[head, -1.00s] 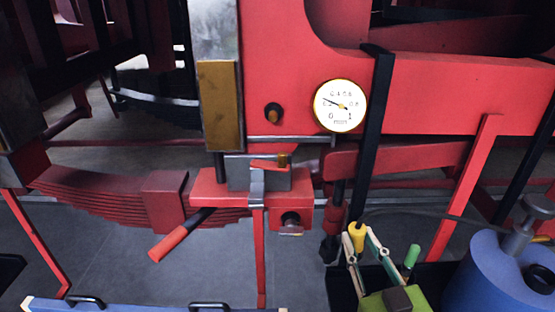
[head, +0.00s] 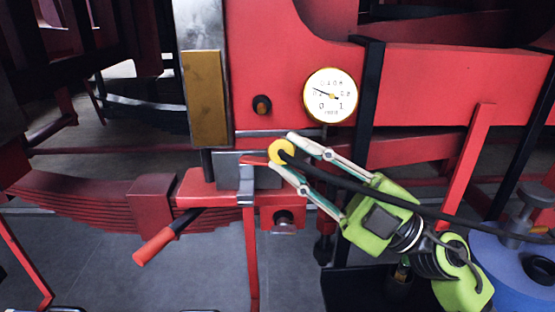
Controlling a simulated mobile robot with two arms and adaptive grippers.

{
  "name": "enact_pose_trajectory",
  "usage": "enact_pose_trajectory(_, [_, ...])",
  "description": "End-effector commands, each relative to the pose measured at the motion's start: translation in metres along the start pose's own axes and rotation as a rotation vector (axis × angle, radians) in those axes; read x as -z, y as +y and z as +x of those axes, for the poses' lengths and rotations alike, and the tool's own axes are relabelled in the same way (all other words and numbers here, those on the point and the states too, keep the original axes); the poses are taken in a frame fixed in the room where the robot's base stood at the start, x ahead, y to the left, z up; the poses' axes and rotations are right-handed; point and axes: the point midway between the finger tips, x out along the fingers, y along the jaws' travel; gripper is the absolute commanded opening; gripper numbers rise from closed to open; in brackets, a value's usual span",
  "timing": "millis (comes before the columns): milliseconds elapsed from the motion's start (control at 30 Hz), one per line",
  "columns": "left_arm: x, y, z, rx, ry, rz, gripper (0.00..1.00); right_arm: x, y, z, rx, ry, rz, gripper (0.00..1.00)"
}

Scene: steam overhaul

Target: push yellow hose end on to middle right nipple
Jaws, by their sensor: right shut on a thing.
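The yellow hose end (head: 275,152) is held in front of the grey block on the red bracket, seen end-on with the black hose (head: 360,187) trailing right. My right gripper (head: 282,150), green with pale fingers, is shut on it. The small brass fitting seen earlier at the right of the grey block (head: 232,166) is now hidden behind the hose end and fingers. I cannot tell whether the hose end touches it or sits on it. My left gripper is not in view.
A round gauge (head: 330,95) is just above the gripper. A black upright bar (head: 369,90) stands behind it. A red-handled lever (head: 155,246) juts out at lower left. A blue cylinder (head: 515,262) and a black tray (head: 345,290) are at lower right.

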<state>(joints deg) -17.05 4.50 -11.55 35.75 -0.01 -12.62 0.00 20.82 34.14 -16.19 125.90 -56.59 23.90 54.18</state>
Motion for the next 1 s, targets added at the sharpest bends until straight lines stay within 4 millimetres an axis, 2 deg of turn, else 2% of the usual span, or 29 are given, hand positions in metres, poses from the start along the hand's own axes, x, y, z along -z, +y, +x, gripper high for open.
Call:
enact_pose_trajectory(233, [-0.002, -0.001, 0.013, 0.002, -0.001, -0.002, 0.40, 0.038, 0.002, 0.019, 0.027, 0.256, -0.150, 0.00])
enact_pose_trajectory(400, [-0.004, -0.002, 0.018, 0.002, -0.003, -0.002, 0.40, 0.053, 0.000, 0.023, 0.035, 0.344, -0.206, 0.00])
enact_pose_trajectory(567, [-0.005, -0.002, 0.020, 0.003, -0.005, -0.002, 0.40, 0.048, 0.002, 0.026, 0.036, 0.356, -0.215, 0.00])
enact_pose_trajectory(1000, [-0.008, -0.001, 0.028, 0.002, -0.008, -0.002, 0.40, 0.015, 0.009, 0.038, 0.037, 0.354, -0.214, 0.00])
